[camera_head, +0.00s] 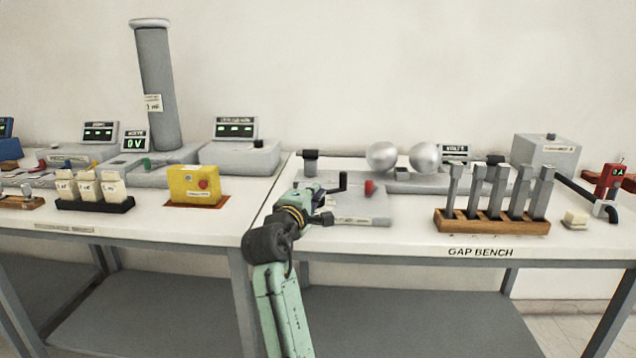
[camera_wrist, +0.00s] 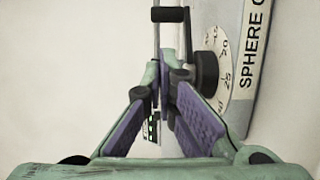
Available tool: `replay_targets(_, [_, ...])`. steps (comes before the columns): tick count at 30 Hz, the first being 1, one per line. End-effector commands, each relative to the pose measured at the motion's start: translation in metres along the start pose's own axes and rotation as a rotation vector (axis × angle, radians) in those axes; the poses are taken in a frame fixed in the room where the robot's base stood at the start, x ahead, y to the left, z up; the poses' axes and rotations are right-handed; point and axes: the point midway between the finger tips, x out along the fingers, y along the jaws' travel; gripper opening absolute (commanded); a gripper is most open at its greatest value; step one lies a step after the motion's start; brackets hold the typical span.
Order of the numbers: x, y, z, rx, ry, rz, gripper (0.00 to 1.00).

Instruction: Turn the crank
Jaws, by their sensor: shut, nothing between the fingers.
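The crank has a black handle grip (camera_wrist: 170,14), a dark arm and a round dark hub (camera_wrist: 207,75) in front of a white numbered dial (camera_wrist: 226,65). A black upright piece that looks like its grip (camera_head: 343,181) shows just right of my gripper in the head view. My gripper (camera_head: 328,218) is shut and empty at the left part of the gap bench. In the wrist view its fingertips (camera_wrist: 166,70) meet just left of the hub and below the grip. I cannot tell whether they touch the crank.
A grey panel with sphere lettering (camera_wrist: 257,45) is close on the right of the wrist view. Two metal spheres (camera_head: 382,156) stand behind. A wooden rack of grey bars (camera_head: 490,222) stands to the right. A yellow box (camera_head: 194,184) sits on the left bench.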

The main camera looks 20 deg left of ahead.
Motion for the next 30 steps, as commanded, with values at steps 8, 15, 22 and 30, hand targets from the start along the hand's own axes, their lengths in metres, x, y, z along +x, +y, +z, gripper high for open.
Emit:
replay_targets(8, [0.033, 0.003, 0.004, -0.008, -0.005, -0.001, 0.0])
replay_targets(15, [0.076, 0.003, 0.004, -0.007, -0.004, 0.0, 0.0])
replay_targets(22, [0.097, 0.002, 0.003, -0.007, -0.004, 0.002, 0.0])
replay_targets(30, [0.1, 0.0, 0.004, -0.006, -0.004, 0.001, 0.0])
